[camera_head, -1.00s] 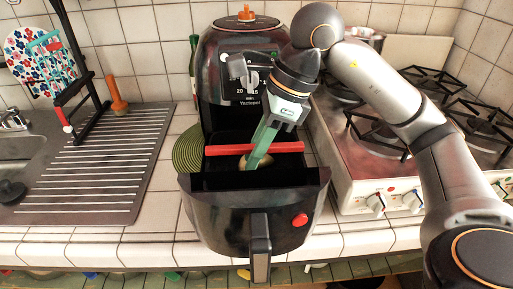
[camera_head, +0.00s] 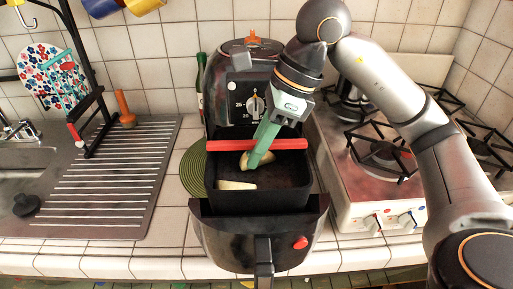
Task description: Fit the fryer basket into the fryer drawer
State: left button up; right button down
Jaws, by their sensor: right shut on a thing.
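The black fryer basket (camera_head: 284,185) is a square pan with a red bar (camera_head: 282,146) along its far edge. Pale food pieces (camera_head: 236,185) lie in it. My right gripper (camera_head: 256,160) has green fingers, comes down from above across the red bar, and is shut on the basket. The basket is over the opening of the fryer drawer (camera_head: 228,236), its front wall showing above the drawer's front rim. How deep its underside sits is hidden. The drawer has a front handle (camera_head: 263,255) and a red button (camera_head: 300,242), and is pulled out. My left gripper is not in view.
The black fryer body (camera_head: 232,70) stands behind the basket. A stove (camera_head: 350,185) is close on the right, under my right arm. A green round mat (camera_head: 190,172), a bottle (camera_head: 199,92) and a ribbed drainboard (camera_head: 110,185) are on the left.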

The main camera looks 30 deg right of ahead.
jog(key=shift+r+p, duration=3.3)
jog(key=shift+r, duration=0.8)
